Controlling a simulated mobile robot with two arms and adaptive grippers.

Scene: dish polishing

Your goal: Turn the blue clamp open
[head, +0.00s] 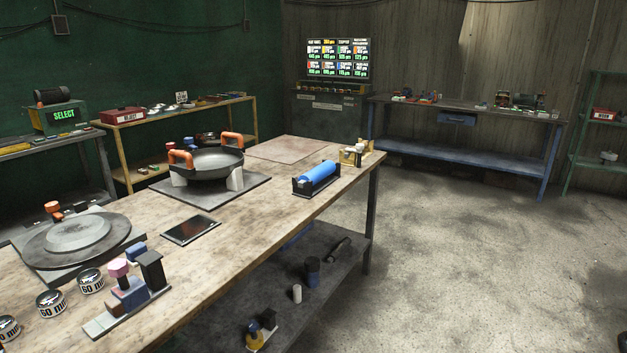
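The workbench (255,215) runs from the lower left to the middle. Near its front left edge, a small fixture with blue parts (130,292), a pink top and a dark upright block stands on a narrow base. Farther along, a blue roll (317,173) lies in a dark holder (302,189). I cannot tell for certain which blue part is the clamp, or whether a clamp is open. A dark pan (212,163) sits on a dark plate, with orange clamps (181,158) at its left and far right. Neither of my grippers is in view.
A round dark turntable (45,246) and several round tins (90,281) lie at the left. A flat dark tablet (191,230) lies mid-bench. Shelves and side tables (465,118) line the walls. The concrete floor (470,240) to the right is clear.

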